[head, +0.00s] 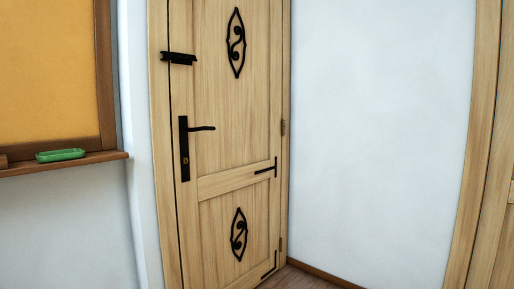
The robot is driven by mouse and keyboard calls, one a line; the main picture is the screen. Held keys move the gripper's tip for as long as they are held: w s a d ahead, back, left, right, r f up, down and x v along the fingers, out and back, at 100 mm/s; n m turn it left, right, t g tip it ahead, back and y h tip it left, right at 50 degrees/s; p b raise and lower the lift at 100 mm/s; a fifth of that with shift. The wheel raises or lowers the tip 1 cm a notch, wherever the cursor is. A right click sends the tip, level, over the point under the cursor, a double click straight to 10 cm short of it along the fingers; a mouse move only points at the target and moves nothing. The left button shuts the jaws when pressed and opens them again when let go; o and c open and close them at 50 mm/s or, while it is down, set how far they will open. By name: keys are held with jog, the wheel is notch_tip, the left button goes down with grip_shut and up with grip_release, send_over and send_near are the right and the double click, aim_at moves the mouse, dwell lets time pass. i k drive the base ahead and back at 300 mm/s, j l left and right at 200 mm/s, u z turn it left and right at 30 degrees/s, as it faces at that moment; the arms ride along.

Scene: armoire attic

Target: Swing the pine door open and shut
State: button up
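The pine door (226,170) stands left of the middle in the head view and looks closed in its pine frame (160,130). A black lever handle (201,128) on a tall black plate (184,150) sits near its left edge. A black latch (179,58) is higher up, across the door's left edge. Hinges (283,127) show along the right edge. Black scroll ornaments (236,43) decorate the panels. My gripper is not in view, and nothing touches the handle.
A yellow board (48,70) with a wooden ledge (95,159) hangs on the left wall; a green tray-like object (60,155) lies on the ledge. A white wall (380,130) adjoins the door's right side. Another pine frame (482,150) stands far right. Some wooden floor (300,279) shows.

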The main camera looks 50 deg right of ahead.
aim_at(227, 194)
jog(key=z, duration=1.3)
